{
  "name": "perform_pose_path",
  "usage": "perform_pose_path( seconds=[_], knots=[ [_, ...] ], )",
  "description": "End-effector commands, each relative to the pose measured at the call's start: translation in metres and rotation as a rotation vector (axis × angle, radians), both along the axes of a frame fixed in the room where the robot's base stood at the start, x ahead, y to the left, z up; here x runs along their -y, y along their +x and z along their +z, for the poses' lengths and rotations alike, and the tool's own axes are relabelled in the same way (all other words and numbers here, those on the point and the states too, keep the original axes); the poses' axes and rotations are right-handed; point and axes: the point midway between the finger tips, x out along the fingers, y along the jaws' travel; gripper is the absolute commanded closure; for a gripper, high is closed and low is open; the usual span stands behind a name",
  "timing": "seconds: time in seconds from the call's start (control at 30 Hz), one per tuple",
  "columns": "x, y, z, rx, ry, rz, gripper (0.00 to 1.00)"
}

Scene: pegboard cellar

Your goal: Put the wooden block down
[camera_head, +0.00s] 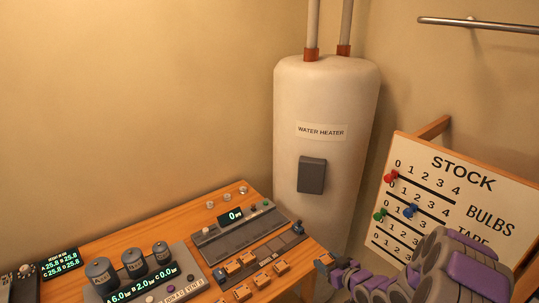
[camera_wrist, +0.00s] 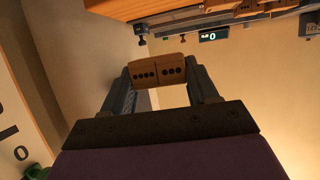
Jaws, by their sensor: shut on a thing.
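The wooden block (camera_wrist: 144,76), brown with rows of dark dots and a line across its middle, is between the two fingers of my gripper (camera_wrist: 160,72) in the wrist view. My gripper is shut on it. In the head view my gripper (camera_head: 324,262) is small and dark, just off the right edge of the wooden table (camera_head: 120,232). I cannot make out the held block there. Several similar wooden blocks (camera_head: 281,267) lie near the table's front right.
A grey device with a green "0" display (camera_head: 236,217) stands on the table, also seen in the wrist view (camera_wrist: 213,36). A panel with dark cylinders (camera_head: 132,263) is at left. The water heater (camera_head: 325,110) stands behind; the STOCK board (camera_head: 465,180) is at right.

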Motion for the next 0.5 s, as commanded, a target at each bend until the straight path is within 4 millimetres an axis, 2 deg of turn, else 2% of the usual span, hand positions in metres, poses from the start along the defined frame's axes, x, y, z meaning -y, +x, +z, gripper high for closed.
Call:
perform_pose_path(
  seconds=[0.1, 0.2, 0.3, 0.5],
  knots=[
    [-0.016, 0.025, 0.034, 0.008, -0.002, -0.089, 0.7],
    [-0.025, 0.039, 0.058, 0.008, 0.001, -0.168, 0.7],
    [-0.035, 0.045, 0.079, 0.005, 0.001, -0.238, 0.7],
    [-0.055, 0.046, 0.112, 0.001, 0.0, -0.354, 0.7]
  ],
)
